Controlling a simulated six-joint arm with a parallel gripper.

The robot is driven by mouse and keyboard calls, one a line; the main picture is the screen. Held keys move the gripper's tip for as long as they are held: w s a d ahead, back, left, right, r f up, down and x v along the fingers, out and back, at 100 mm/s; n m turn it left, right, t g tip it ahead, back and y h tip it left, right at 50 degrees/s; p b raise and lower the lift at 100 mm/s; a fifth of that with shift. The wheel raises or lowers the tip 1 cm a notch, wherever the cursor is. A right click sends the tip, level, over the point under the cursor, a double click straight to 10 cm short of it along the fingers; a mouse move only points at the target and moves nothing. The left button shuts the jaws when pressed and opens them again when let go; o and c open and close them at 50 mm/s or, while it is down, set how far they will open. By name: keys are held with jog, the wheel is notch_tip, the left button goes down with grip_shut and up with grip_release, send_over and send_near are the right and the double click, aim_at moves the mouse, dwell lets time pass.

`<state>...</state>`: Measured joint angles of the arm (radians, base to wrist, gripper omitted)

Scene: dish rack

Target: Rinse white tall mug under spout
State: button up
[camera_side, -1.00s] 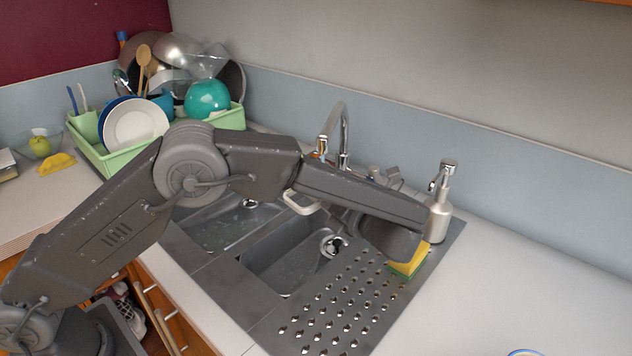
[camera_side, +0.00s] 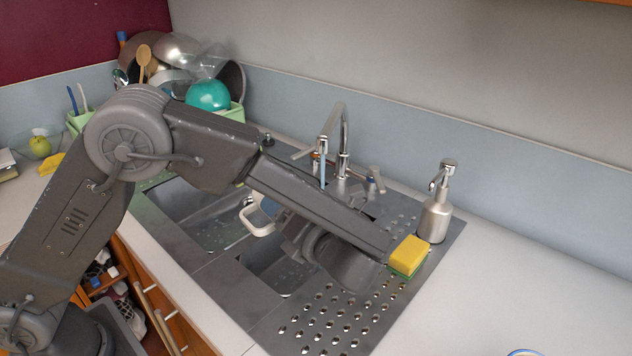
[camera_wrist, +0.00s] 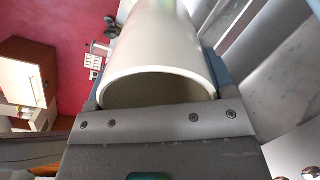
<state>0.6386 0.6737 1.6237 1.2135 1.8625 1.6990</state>
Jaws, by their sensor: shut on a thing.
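The white tall mug (camera_side: 248,214) shows only in part in the side view, beyond my forearm and over the sink. My gripper (camera_side: 274,214) is shut on it. In the wrist view the mug (camera_wrist: 155,45) fills the middle, its open rim facing the camera, between the jaws of my gripper (camera_wrist: 155,95). The metal spout (camera_side: 335,122) stands behind the sink, to the right of the mug and apart from it in the picture. A faint bluish strip shows below the spout tip; I cannot tell if it is water.
A yellow-green sponge (camera_side: 408,255) lies on the perforated drainboard (camera_side: 322,322), beside a soap dispenser (camera_side: 438,205). A dish rack with a teal bowl (camera_side: 208,95) and pans stands at the back left. The counter (camera_side: 520,290) at right is mostly clear.

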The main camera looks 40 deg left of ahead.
aim_at(261, 211)
dwell(0.5)
jog(key=s+r, duration=0.2)
jog(key=s, duration=0.1)
jog(key=s+a+r, duration=0.1)
jog(key=s, duration=0.1)
dwell(0.4)
jog(key=shift+w, duration=0.1)
